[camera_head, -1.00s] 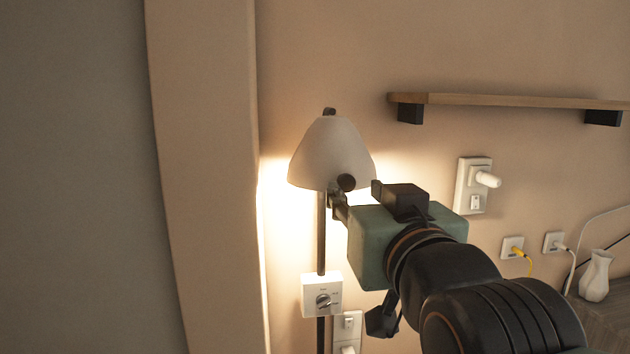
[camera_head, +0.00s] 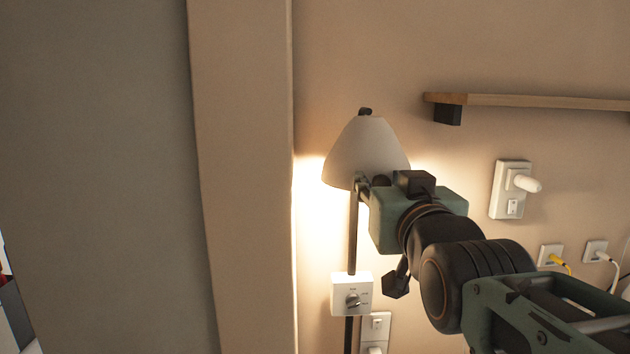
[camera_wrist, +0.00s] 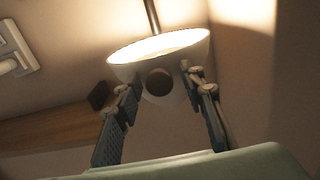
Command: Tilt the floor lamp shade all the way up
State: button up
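The floor lamp's pale cone-shaped shade (camera_head: 366,148) hangs with its lit opening facing down, on a thin dark pole (camera_head: 353,235) near the wall. In the wrist view the shade (camera_wrist: 185,46) appears with its glowing opening toward the top, and a dark round knob (camera_wrist: 158,82) shows on its side. My gripper (camera_head: 366,188) is at the shade's lower edge in the head view. In the wrist view my gripper (camera_wrist: 160,85) has its two fingers apart, one on each side of the knob and shade. I cannot tell whether either finger touches them.
A white dial box (camera_head: 352,294) is on the pole below the shade. A wooden shelf (camera_head: 540,102) is on the wall at upper right. A wall socket with a white plug (camera_head: 512,190) sits right of my gripper. A wall corner post (camera_head: 245,180) stands left of the lamp.

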grip_shut()
